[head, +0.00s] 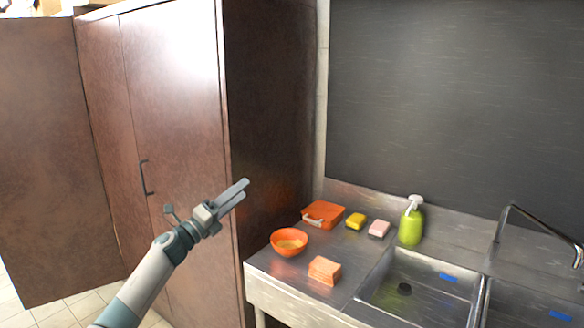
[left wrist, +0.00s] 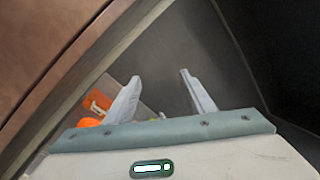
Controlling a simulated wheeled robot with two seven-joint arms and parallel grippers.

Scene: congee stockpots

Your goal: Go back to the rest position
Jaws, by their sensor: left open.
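My left gripper (head: 234,194) is raised in front of the brown cabinet (head: 268,110), to the left of the sink counter. Its two grey fingers are apart with nothing between them. In the left wrist view the open fingers (left wrist: 160,92) show against a dark grey surface. My right gripper is in neither view.
The metal counter (head: 262,262) holds an orange bowl (head: 289,241), an orange lunch box (head: 323,213), an orange sponge (head: 324,270), yellow (head: 356,221) and pink (head: 379,229) sponges and a green soap bottle (head: 411,224). A sink (head: 400,305) is at right. A cabinet door (head: 45,160) stands open at left.

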